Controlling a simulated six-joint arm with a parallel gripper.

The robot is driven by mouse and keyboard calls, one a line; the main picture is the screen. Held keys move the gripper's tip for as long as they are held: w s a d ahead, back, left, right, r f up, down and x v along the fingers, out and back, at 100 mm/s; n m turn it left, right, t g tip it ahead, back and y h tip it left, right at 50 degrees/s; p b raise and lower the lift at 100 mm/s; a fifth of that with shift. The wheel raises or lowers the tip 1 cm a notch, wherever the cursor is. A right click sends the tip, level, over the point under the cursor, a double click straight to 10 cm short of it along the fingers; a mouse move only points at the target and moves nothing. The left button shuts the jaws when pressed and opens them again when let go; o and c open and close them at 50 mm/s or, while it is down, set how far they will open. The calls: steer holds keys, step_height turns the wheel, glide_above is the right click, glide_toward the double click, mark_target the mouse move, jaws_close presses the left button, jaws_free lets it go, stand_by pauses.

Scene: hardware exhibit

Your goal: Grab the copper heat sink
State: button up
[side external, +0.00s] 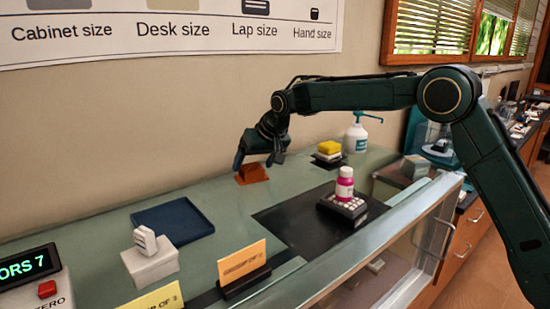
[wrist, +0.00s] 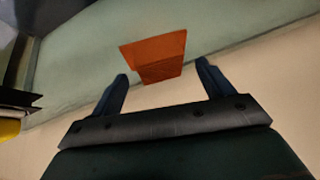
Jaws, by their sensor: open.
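The copper heat sink (side external: 253,173) is a small orange-brown block on the grey-green counter top, near the back wall. It also shows in the wrist view (wrist: 155,52), just beyond the fingertips and roughly centred between them. My gripper (side external: 258,162) is close above the block and points down at it. In the wrist view my gripper (wrist: 161,72) has its two dark fingers spread wide, with nothing held between them. I cannot tell exactly how much height separates the fingertips from the block.
A blue tray (side external: 173,220) lies on the counter at left front. A yellow-topped stack (side external: 328,152) and a pump bottle (side external: 356,135) stand to the right. The counter around the heat sink is clear.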

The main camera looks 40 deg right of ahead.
mark_target(253, 168)
steer(key=shift+x, duration=0.8)
steer(key=c, duration=1.3)
steer(key=shift+r, duration=0.1)
steer(key=shift+c, duration=0.4)
steer(key=shift+r, duration=0.45)
jaws_close()
step_height(253, 168, up, 9)
steer(key=shift+r, duration=0.1)
